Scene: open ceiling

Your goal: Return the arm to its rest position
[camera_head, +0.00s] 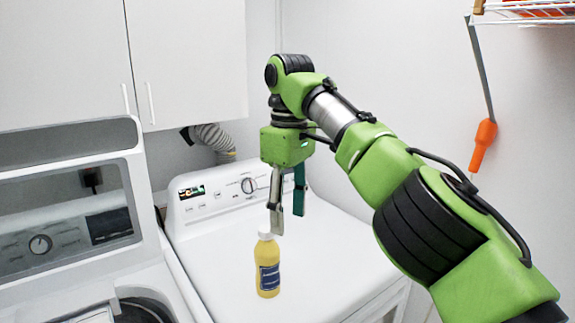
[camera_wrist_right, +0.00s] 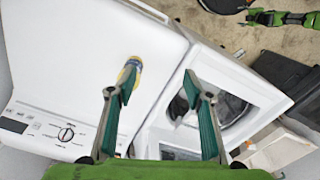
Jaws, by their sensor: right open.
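My right arm reaches in from the right in the head view. Its green gripper (camera_head: 288,205) hangs pointing down over the white dryer top, with its fingers apart and nothing between them. The right wrist view shows the same gripper (camera_wrist_right: 158,90) with two open green-padded fingers. A yellow bottle (camera_head: 267,265) with a white cap and a dark label stands upright on the dryer. The gripper's fingertips are close to the cap in the head view. The bottle also shows in the right wrist view (camera_wrist_right: 130,72), beside and partly behind the left finger. My left gripper is not in view.
The white dryer (camera_head: 330,262) has a control panel at its back. A washer (camera_head: 75,250) with an opening at its front stands to the left. White cabinets (camera_head: 190,60) hang above. A wire shelf (camera_head: 525,12) and an orange-handled item (camera_head: 484,143) are at the right wall.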

